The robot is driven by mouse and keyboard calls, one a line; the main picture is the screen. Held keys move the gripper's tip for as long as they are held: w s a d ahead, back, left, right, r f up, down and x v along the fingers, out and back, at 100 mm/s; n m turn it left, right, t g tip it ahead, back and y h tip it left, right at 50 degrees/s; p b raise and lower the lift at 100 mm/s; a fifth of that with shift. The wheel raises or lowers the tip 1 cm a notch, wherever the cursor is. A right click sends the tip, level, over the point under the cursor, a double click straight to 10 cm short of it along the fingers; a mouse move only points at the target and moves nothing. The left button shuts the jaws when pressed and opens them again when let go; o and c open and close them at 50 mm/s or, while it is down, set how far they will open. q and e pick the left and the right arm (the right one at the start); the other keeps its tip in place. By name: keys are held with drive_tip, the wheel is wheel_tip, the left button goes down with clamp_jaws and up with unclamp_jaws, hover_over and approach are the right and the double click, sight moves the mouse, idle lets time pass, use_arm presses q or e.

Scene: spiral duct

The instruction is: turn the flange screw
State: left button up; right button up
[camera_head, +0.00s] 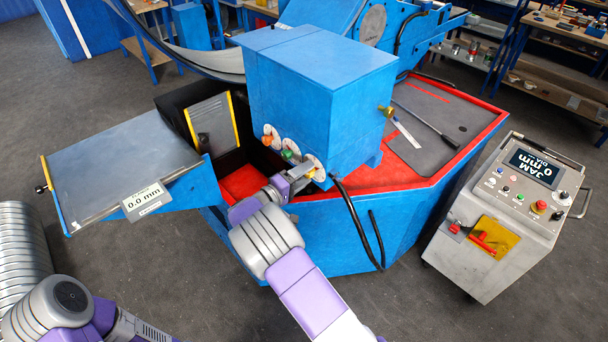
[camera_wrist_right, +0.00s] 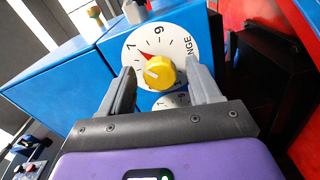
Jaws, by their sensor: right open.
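The dial's red pointer lies near the 7. In the head view the yellow knob (camera_head: 311,173) is the nearest of three on the blue housing. My right gripper (camera_wrist_right: 163,76) is open, one finger on each side of the yellow knob, with gaps showing. In the head view my right gripper (camera_head: 300,180) is at the lower edge of the housing. Part of my left arm shows at lower left; its gripper is out of view.
An orange knob (camera_head: 268,140) and a green knob (camera_head: 288,155) sit beside the yellow one. A black cable (camera_head: 358,220) hangs right of my gripper. A grey table (camera_head: 120,165) reading "0.0 mm" is left. A console (camera_head: 500,215) showing "JAM 0 mm" stands right.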

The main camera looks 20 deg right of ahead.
drive_tip(key=c, duration=1)
drive_tip(key=shift+n+p, duration=3.15)
drive_tip(key=shift+n, duration=4.75)
